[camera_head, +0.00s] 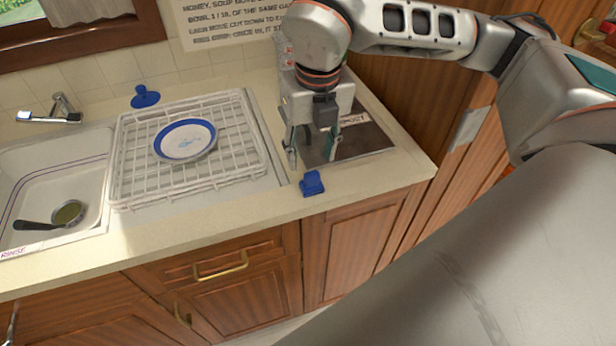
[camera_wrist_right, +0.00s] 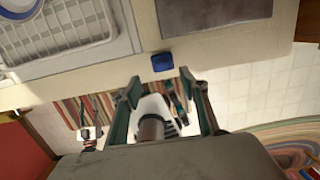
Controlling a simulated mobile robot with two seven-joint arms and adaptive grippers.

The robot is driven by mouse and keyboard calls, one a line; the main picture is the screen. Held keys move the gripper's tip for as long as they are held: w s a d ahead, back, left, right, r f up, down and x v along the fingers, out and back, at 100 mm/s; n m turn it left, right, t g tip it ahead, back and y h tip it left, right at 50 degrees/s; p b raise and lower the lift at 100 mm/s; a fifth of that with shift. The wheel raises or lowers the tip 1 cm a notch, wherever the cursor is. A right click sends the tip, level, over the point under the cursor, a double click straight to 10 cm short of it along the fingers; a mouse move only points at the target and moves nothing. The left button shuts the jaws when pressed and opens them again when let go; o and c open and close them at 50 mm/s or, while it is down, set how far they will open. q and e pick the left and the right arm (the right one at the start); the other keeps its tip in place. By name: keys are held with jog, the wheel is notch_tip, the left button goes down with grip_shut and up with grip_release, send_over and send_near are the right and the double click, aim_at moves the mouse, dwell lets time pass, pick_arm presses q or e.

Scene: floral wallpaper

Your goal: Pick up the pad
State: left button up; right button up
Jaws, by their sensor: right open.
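A small blue block-shaped piece (camera_head: 312,184), which I take to be the pad, sits at the front edge of the counter. It also shows in the right wrist view (camera_wrist_right: 162,62), just beyond the gap between the fingertips. My right gripper (camera_head: 312,154) is open and empty. It points down over the counter, behind the blue piece in the head view, and does not hold it. In the right wrist view the two fingers (camera_wrist_right: 160,85) stand wide apart. My left gripper is not clearly in view.
A white dish rack (camera_head: 125,150) with a blue-rimmed plate (camera_head: 185,141) stands left of the gripper. A dark metal plate (camera_head: 370,138) lies beside the gripper. A blue round-based item (camera_head: 145,97) is behind the rack. The sink (camera_head: 85,155) is at far left.

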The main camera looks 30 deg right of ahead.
aim_at(312, 173)
notch_tip(312, 173, down, 3)
jog(key=shift+w+d+r+b, duration=0.1)
jog(key=shift+r+b, duration=0.05)
jog(key=shift+b, duration=0.6)
jog(key=f+b, duration=0.2)
jog(key=f, duration=0.1)
jog(key=f+b, duration=0.1)
jog(key=f, duration=0.1)
jog(key=shift+w+d, duration=0.3)
jog(key=shift+w, duration=0.05)
pick_arm(q)
jog(key=f, duration=0.2)
jog(key=s+f, duration=0.1)
jog(key=f, duration=0.2)
jog(key=shift+s+f, duration=0.15)
jog(key=shift+f, duration=0.2)
jog(key=shift+r, duration=0.1)
pick_arm(e)
jog(key=shift+r, duration=0.1)
jog(key=c, duration=1.2)
